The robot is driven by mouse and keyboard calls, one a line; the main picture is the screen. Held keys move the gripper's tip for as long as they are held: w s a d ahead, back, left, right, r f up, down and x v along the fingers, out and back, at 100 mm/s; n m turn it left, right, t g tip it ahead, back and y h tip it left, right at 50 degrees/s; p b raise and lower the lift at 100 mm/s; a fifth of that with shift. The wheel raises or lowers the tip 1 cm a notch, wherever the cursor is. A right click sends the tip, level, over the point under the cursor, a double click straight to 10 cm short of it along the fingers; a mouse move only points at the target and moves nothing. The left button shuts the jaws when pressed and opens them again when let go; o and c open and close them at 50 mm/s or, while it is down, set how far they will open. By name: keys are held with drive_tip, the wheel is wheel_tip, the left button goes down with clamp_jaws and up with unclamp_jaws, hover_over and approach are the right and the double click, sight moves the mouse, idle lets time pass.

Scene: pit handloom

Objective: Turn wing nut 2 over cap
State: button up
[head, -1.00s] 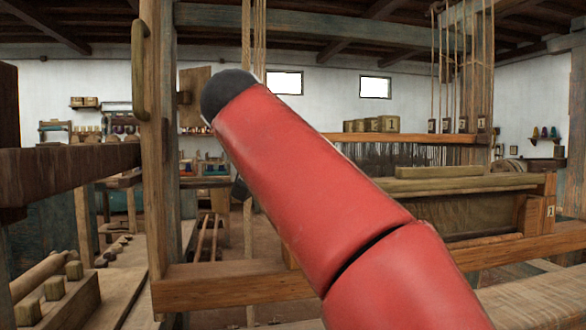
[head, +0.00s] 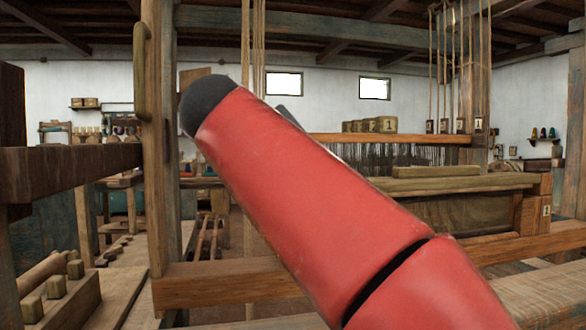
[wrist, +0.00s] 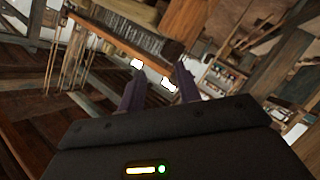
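My gripper (wrist: 160,74) shows in the wrist view with its two dark fingers apart and nothing between them. It points across the room, with no surface close to its fingertips. In the head view my red arm crosses the middle and hides the gripper. I cannot make out wing nut 2 or its cap in either view. A small plate marked 1 (head: 546,210) is on the loom's right front end; the loom's middle front is partly hidden behind my arm.
The loom's front beam (head: 235,284) runs low across the view. A wooden post (head: 156,150) stands left of my arm. Hanging cords (head: 460,60) and the warp (head: 400,155) are at the right. A bench with wooden pegs (head: 57,285) is at lower left.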

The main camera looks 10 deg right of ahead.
drive_tip(key=w+d+f+n+t, duration=0.1)
drive_tip(key=w+n, duration=0.1)
drive_tip(key=n, duration=0.7)
drive_tip(key=w+d+n+t, duration=0.1)
drive_tip(key=w+n, duration=0.2)
drive_tip(key=n, duration=0.6)
drive_tip(key=w+d+f+n+t+h, duration=0.1)
drive_tip(key=w+n, duration=0.1)
drive_tip(key=n, duration=0.8)
drive_tip(key=shift+w+d+f, duration=0.15)
drive_tip(key=shift+w+f, duration=0.1)
drive_tip(key=shift+f, duration=0.1)
drive_tip(key=shift+c, duration=0.3)
clamp_jaws()
